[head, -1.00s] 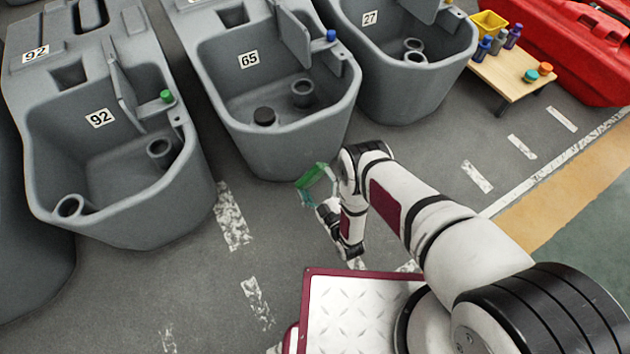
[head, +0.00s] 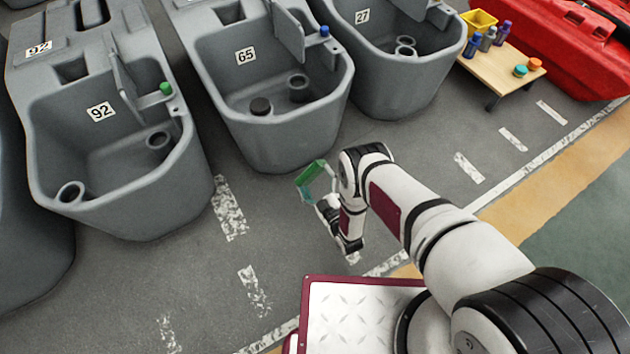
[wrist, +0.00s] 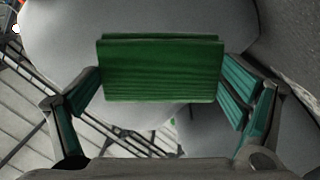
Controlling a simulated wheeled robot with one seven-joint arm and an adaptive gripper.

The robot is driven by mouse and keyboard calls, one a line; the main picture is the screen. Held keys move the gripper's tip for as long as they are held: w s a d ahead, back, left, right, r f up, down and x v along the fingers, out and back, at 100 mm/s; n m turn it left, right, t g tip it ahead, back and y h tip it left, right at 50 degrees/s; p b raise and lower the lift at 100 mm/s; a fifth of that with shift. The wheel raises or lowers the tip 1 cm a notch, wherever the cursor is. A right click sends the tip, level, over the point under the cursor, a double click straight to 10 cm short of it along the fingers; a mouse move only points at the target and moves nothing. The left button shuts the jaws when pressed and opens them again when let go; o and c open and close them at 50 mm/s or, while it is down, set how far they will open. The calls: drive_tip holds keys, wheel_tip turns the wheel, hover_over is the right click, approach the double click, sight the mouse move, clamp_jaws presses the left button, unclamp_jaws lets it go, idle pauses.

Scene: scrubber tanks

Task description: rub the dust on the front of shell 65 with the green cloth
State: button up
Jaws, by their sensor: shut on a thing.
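Shell 65 (head: 285,146) is the grey tank in the upper middle of the head view, with a "65" label on its inner back wall. No dust can be made out on its front in either view. My gripper (head: 314,186) is in front of shell 65, apart from it in the head view, near its lower right. In the wrist view my gripper (wrist: 160,85) is shut on the green cloth (wrist: 160,68), which looks like a flat folded block between the fingers. A grey curved surface lies behind the cloth there.
Shell 92 (head: 150,217) stands to the left and shell 27 (head: 395,101) to the right. A small wooden table (head: 508,75) with bottles and a yellow bin (head: 480,21) is at the upper right, beside a red object (head: 575,55). Floor in front of the shells is clear.

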sight(297, 148)
idle(0.4)
drive_tip(key=w+a+r, duration=0.2)
drive_tip(key=w+a, duration=0.1)
drive_tip(key=w, duration=0.2)
drive_tip(key=shift+w+a+r, duration=0.15)
drive_tip(key=shift+w+a, duration=0.05)
drive_tip(key=shift+a, duration=0.1)
drive_tip(key=shift+x, duration=1.05)
idle(0.9)
drive_tip(key=shift+r, duration=0.1)
drive_tip(key=shift+w+d, duration=0.5)
drive_tip(key=shift+d, duration=0.3)
drive_tip(key=shift+w+d, duration=0.5)
drive_tip(key=shift+d, duration=0.3)
drive_tip(key=shift+w+a, duration=0.1)
drive_tip(key=shift+w, duration=0.05)
drive_tip(key=shift+a, duration=0.1)
drive_tip(key=shift+s+a+r, duration=0.1)
drive_tip(key=shift+s+a, duration=0.4)
drive_tip(key=shift+a, duration=0.35)
drive_tip(key=shift+s+a+r, duration=0.1)
drive_tip(key=shift+s+a, duration=0.35)
drive_tip(key=shift+a, duration=0.45)
drive_tip(key=shift+c, duration=0.5)
